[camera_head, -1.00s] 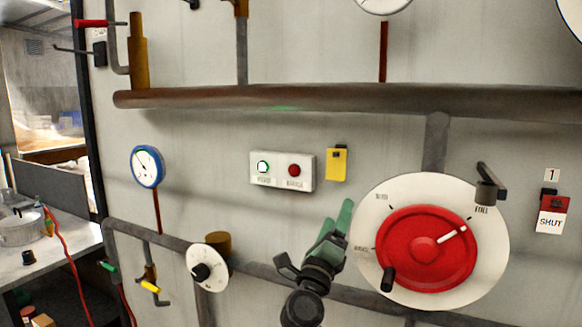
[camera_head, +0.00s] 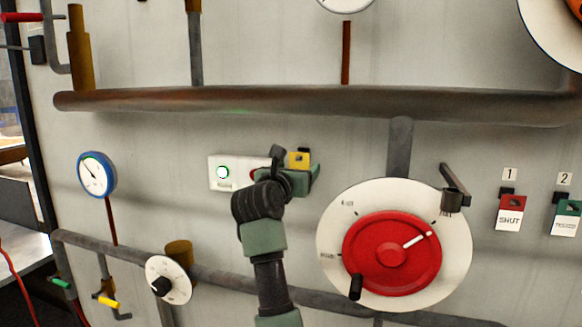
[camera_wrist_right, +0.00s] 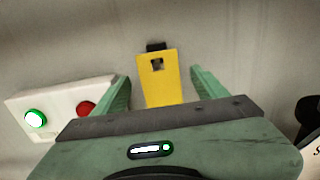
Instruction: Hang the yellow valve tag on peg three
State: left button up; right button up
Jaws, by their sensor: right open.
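The yellow valve tag (camera_head: 299,159) hangs on a small dark peg on the wall, right of the white button box. In the right wrist view the tag (camera_wrist_right: 158,80) hangs upright, with a square hole near its top. My right gripper (camera_wrist_right: 157,82) is open, with one green finger on each side of the tag and gaps on both sides. In the head view my right gripper (camera_head: 300,172) hides the tag's lower part. Peg one, under label 1, holds a red SHUT tag (camera_head: 509,212). Peg two, under label 2, holds a green-topped tag (camera_head: 566,215). Peg three is not visible. My left gripper is not in view.
The button box (camera_head: 226,172) with a lit green button sits close left of my right gripper. A large red wheel (camera_head: 392,254) with a handle is to the right. A thick horizontal pipe (camera_head: 320,101) runs above. A blue-rimmed gauge (camera_head: 97,175) is at left.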

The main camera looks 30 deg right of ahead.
jog(key=shift+w+d, duration=0.3)
jog(key=shift+d, duration=0.1)
dwell(0.5)
jog(key=c, duration=1.5)
jog(key=shift+o, duration=0.2)
jog(key=shift+r, duration=0.1)
jog(key=shift+r, duration=0.15)
jog(key=shift+s+a, duration=0.1)
jog(key=shift+a, duration=0.1)
jog(key=shift+v, duration=1.5)
